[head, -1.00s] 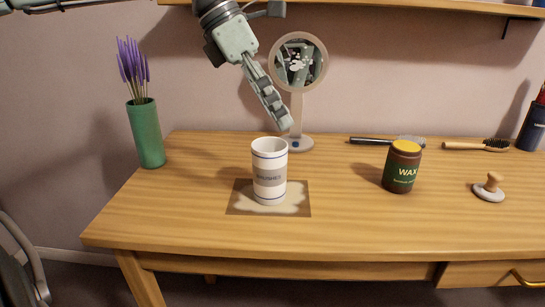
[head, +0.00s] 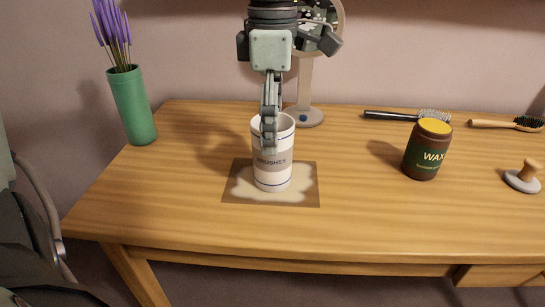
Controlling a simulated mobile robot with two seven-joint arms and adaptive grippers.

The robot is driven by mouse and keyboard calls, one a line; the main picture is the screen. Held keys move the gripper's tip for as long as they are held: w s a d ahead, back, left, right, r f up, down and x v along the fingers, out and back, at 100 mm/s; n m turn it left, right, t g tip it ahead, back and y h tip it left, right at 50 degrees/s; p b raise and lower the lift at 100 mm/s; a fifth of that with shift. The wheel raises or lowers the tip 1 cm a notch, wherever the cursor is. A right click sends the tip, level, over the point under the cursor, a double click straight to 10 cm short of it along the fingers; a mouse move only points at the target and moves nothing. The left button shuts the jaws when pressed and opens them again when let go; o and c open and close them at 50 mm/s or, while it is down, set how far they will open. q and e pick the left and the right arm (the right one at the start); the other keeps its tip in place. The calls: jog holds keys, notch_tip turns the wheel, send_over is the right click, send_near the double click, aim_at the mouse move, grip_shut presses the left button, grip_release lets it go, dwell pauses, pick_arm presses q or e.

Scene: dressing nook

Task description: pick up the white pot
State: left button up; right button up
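The white pot (head: 274,172) is a white cylinder with thin dark rings and a grey band lettered "BRUSHES". It stands upright on a brown mat with a pale blotch (head: 305,197) on the table. My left gripper (head: 269,140) points down at the pot from above. A finger overlaps the near side of the rim in the picture. The fingers are seen nearly edge-on, so their gap and any contact with the pot cannot be made out. My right gripper is not in view.
A green vase with purple flowers (head: 132,107) stands at the left. A round mirror (head: 305,95) stands behind the gripper. A brown wax jar (head: 427,152), two brushes (head: 390,115) (head: 495,122) and a knobbed disc (head: 523,178) lie to the right. The front middle is clear.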

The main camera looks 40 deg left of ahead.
pick_arm(q)
jog(key=shift+f, duration=0.45)
jog(key=c, duration=1.8)
jog(key=shift+o, duration=0.2)
jog(key=shift+w+r, duration=0.1)
jog(key=shift+r, duration=0.05)
